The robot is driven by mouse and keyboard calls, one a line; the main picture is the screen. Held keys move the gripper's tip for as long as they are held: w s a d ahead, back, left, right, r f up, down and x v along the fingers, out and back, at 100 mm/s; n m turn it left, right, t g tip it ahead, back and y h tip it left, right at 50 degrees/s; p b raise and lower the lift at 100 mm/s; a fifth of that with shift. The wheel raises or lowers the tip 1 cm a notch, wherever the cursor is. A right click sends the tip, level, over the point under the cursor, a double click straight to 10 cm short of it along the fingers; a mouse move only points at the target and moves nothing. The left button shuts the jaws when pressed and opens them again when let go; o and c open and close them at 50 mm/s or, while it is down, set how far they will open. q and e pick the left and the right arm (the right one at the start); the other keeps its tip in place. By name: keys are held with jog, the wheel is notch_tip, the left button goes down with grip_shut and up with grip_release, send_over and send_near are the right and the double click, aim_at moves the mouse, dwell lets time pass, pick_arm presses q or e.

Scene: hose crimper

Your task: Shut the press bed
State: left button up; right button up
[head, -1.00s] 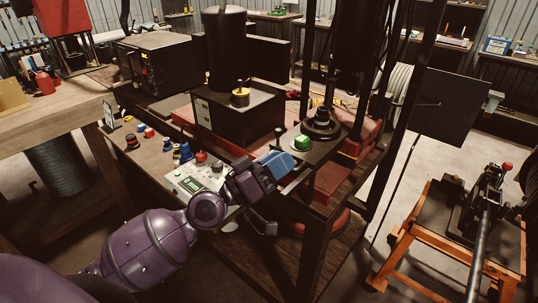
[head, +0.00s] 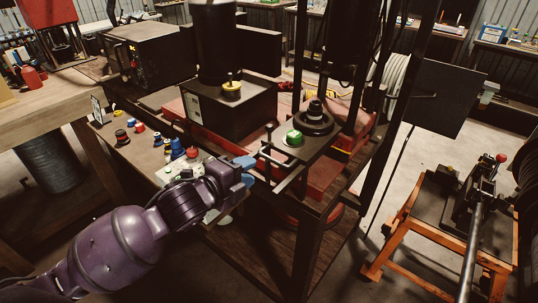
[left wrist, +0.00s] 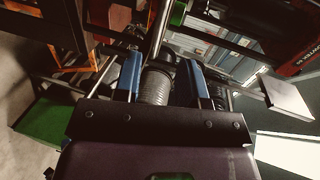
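The press bed (head: 318,151) is a dark flat plate under the tall press. A round black die (head: 315,118) and a green button (head: 293,137) sit on it. A bar handle (head: 279,162) sticks out at its front left. My left gripper (head: 247,171) has blue fingers and is just left of the handle, apparently apart from it. In the left wrist view its two fingers (left wrist: 165,78) are spread. A ridged grey cylinder shows between them, seemingly beyond; I cannot tell its distance. How far the bed stands out is hard to tell. My right gripper is not in view.
A black box with a yellow-topped fitting (head: 232,88) stands behind. Dark upright posts (head: 385,125) flank the bed. An orange stand (head: 413,203) is at the right, with clear floor between.

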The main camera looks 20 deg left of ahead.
aim_at(269, 159)
pick_arm(q)
jog(key=p+x, duration=0.1)
jog(key=x, duration=0.9)
jog(key=shift+w+d+f, duration=0.1)
jog(key=shift+w+f, duration=0.1)
jog(key=shift+w, duration=0.15)
jog(key=c, duration=0.6)
jog(key=shift+s+f, duration=0.1)
jog(key=shift+f, duration=0.05)
grip_shut()
